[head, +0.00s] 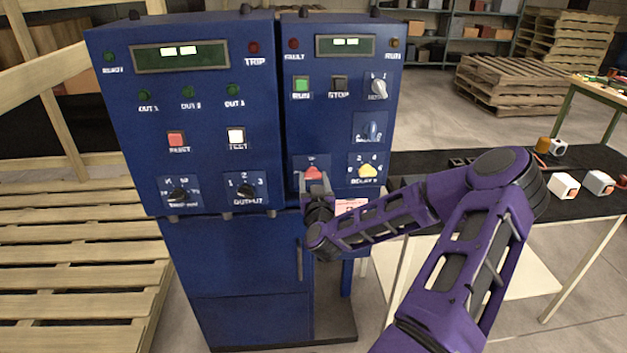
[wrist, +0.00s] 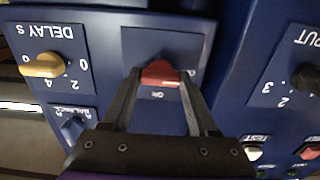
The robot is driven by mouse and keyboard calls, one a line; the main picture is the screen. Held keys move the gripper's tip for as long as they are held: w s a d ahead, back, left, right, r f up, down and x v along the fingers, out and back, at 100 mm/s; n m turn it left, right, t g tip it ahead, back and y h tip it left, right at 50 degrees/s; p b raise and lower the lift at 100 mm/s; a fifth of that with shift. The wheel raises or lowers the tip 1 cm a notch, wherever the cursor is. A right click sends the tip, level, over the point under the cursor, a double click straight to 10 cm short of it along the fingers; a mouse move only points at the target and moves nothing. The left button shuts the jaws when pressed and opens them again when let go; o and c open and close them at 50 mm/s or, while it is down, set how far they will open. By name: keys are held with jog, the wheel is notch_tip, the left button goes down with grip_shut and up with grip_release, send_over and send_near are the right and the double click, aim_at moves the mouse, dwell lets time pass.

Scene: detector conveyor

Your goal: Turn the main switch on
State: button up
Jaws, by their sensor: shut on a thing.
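The main switch appears to be the red knob (head: 313,172) low on the right-hand blue cabinet; part of its plate is hidden by my gripper in the head view. In the wrist view, which is upside down, the red knob (wrist: 160,73) sits on a dark plate with a small label that seems to read ON. My gripper (head: 315,181) reaches it from below and in front. In the wrist view the fingers of my gripper (wrist: 160,78) are on either side of the knob, shut on it. Which position the knob points to is hard to tell.
A yellow DELAY knob (head: 367,171) is close to the right of the red knob. A blue knob (head: 372,131) sits above it. The left cabinet's OUTPUT knob (head: 246,191) is to the left. A black-topped table (head: 440,160) stands right, wooden pallets (head: 75,260) left.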

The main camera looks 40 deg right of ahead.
jog(key=shift+m+b, duration=0.5)
jog(key=shift+b, duration=0.25)
jog(key=shift+m, duration=0.3)
jog(key=shift+m+b, duration=0.9)
jog(key=shift+b, duration=0.1)
jog(key=m+b, duration=0.2)
jog(key=m, duration=0.3)
jog(key=m+b, duration=0.1)
jog(key=m, duration=0.3)
jog(key=shift+m+b, duration=0.35)
jog(key=shift+m, duration=0.05)
jog(key=m+b, duration=0.1)
jog(key=m, duration=0.3)
jog(key=shift+r+m, duration=0.1)
jog(key=shift+m, duration=0.3)
jog(key=o, duration=1.4)
